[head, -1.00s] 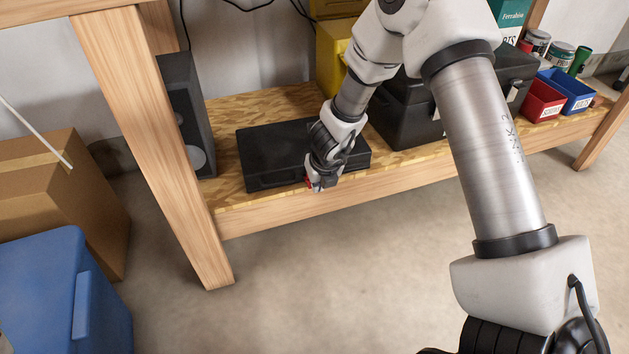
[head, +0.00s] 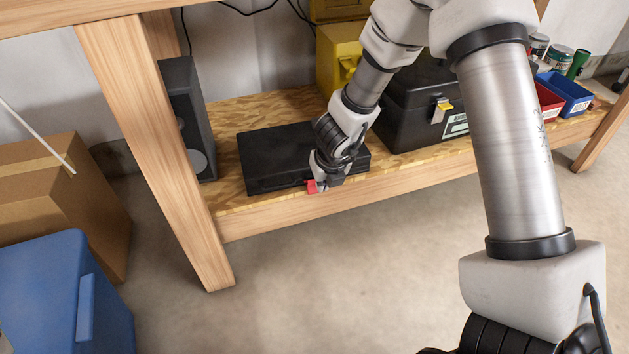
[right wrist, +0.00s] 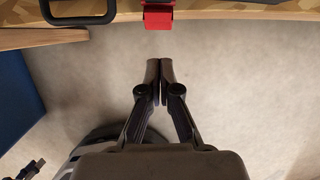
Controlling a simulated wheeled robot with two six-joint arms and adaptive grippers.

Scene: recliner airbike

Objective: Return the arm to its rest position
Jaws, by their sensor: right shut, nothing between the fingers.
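A red latch-like part (head: 314,187) shows beside the gripper in the head view. In the right wrist view this red part (right wrist: 158,18) is beyond the fingertips, with a visible gap.
The wooden shelf (head: 270,220) also bears a speaker (head: 182,110), a black toolbox (head: 410,115), a yellow box (head: 338,70), a red bin (head: 549,103) and a blue bin (head: 568,95). A blue container (head: 45,290) and cardboard boxes (head: 95,205) stand left. Floor in front is clear.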

